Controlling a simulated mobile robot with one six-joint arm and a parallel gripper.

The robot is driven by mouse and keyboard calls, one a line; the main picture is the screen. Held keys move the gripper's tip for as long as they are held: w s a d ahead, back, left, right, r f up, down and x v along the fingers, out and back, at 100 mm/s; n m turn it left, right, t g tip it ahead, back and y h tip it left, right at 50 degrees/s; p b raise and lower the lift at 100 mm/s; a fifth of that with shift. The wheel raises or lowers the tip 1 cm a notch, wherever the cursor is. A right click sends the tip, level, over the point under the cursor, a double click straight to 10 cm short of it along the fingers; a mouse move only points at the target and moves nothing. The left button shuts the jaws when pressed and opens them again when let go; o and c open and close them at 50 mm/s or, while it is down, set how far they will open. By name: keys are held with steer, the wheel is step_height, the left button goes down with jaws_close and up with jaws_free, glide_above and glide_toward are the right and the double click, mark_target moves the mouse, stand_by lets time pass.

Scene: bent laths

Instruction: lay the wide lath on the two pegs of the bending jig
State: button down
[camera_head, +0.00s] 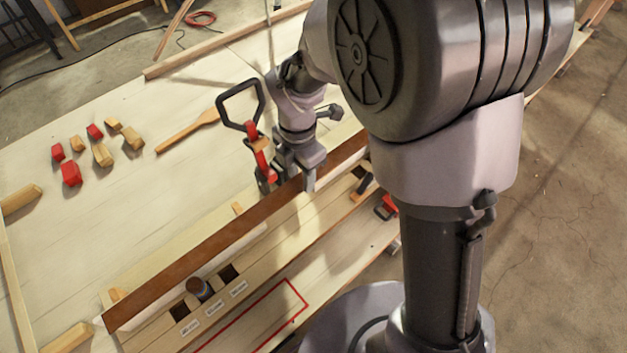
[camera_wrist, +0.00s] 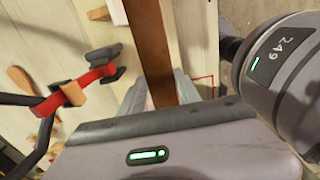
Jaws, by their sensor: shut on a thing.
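The wide lath (camera_head: 225,237) is a long, flat, dark brown strip. It runs diagonally from the lower left of the bench to the right, partly behind my arm. My gripper (camera_head: 309,178) is shut on it toward its upper right part. In the wrist view the lath (camera_wrist: 147,40) passes between the two fingers of my gripper (camera_wrist: 160,92). Two small light wooden pieces, one beside the lath's middle (camera_head: 238,208) and one near its lower left end (camera_head: 115,295), may be the jig's pegs. I cannot tell whether the lath touches them.
A red clamp with a black handle (camera_head: 260,150) stands close behind my gripper. A wooden paddle (camera_head: 188,130) and several red and tan blocks lie behind on the bench. In front are dark slots (camera_head: 229,273), a brown-topped round object (camera_head: 198,287) and a red outline (camera_head: 290,283).

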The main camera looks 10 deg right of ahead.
steer(key=shift+w+a, duration=0.45)
steer(key=shift+w, duration=0.25)
steer(key=shift+w+a+f+b, duration=0.1)
steer(key=shift+f+b, duration=0.75)
steer(key=shift+f, duration=0.05)
step_height(320, 180, down, 11)
steer(key=b, duration=0.9)
steer(key=shift+r, duration=0.2)
steer(key=shift+f+b, duration=0.35)
steer(key=shift+f, duration=0.15)
steer(key=c, duration=0.6)
jaws_free()
steer(key=shift+r, duration=0.2)
steer(key=shift+r+p, duration=2.75)
steer(key=shift+r, duration=0.1)
